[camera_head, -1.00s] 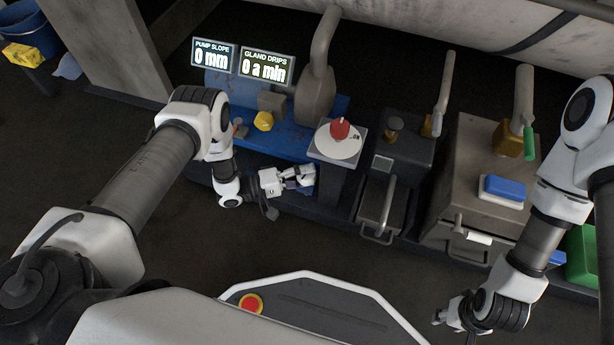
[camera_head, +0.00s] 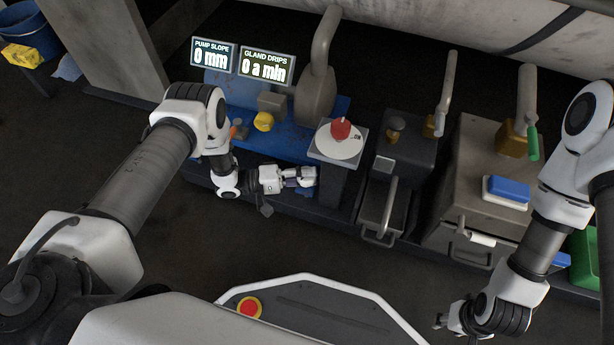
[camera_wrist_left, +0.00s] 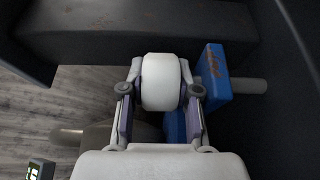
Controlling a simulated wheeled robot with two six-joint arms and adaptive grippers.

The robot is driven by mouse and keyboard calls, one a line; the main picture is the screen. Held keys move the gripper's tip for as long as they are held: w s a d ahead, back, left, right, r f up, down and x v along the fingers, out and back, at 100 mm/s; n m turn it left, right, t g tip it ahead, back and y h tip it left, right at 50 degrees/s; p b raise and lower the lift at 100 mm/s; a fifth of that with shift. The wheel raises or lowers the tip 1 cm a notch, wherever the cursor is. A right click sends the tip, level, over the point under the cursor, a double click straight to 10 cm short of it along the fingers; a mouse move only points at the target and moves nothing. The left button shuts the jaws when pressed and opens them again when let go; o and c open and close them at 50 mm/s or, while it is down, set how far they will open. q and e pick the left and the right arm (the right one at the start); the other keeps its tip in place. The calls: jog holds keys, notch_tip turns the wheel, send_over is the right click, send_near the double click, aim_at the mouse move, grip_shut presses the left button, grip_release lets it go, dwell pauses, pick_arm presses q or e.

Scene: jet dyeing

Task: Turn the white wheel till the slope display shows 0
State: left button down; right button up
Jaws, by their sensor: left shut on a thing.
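The pump slope display (camera_head: 214,56) reads 0 mm. The white wheel (camera_wrist_left: 161,82) sits between the two fingers of my left gripper (camera_wrist_left: 160,92) in the left wrist view, with a finger against each side. In the head view my left gripper (camera_head: 303,178) is low in front of the blue pump base (camera_head: 282,140), left of the pedestal with the round white dial. There the gripper mostly hides the wheel. My right gripper (camera_head: 445,322) hangs low at the bottom right, away from the equipment; its fingers are too small to read.
The gland drips display (camera_head: 266,67) reads 0 a min. A pedestal with a white dial and red knob (camera_head: 340,130) stands close right of my left gripper. Dark and grey machines with levers (camera_head: 447,95) stand further right. The floor in front is clear.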

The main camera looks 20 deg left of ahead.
pick_arm(q)
jog(key=c, duration=0.8)
grip_release()
jog(key=shift+c, duration=0.2)
jog(key=v, duration=1.2)
